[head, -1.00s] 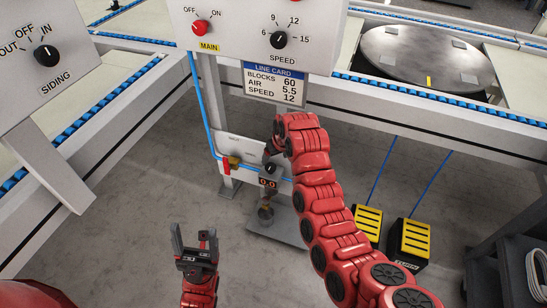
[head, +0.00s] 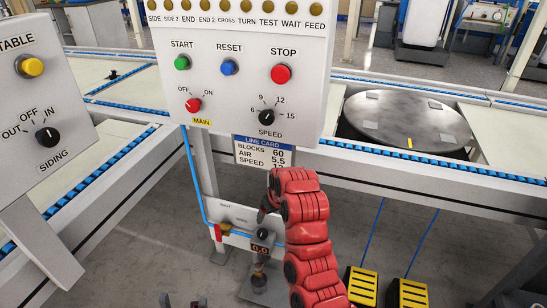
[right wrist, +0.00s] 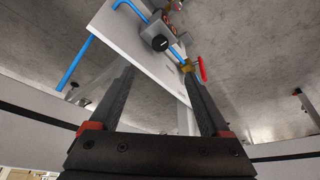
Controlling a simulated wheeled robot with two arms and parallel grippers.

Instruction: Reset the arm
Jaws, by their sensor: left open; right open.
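The main control panel (head: 245,105) carries a blue RESET button (head: 229,67), between a green START button (head: 182,62) and a red STOP button (head: 281,74). My right gripper (head: 263,214) is low in front of the small air panel (head: 236,215), below the line card. It is partly hidden by my arm. In the right wrist view its fingers (right wrist: 159,78) are apart with nothing held, and the white air panel shows beyond them. My left gripper (head: 182,301) shows only its fingertips at the bottom edge, apart and empty.
The air panel has a black knob (head: 262,234), a 0.0 display (head: 260,248) and a red valve handle (head: 218,232). A siding panel (head: 45,105) stands left. A round turntable (head: 405,122) is at right. Two yellow pedals (head: 361,286) are on the floor.

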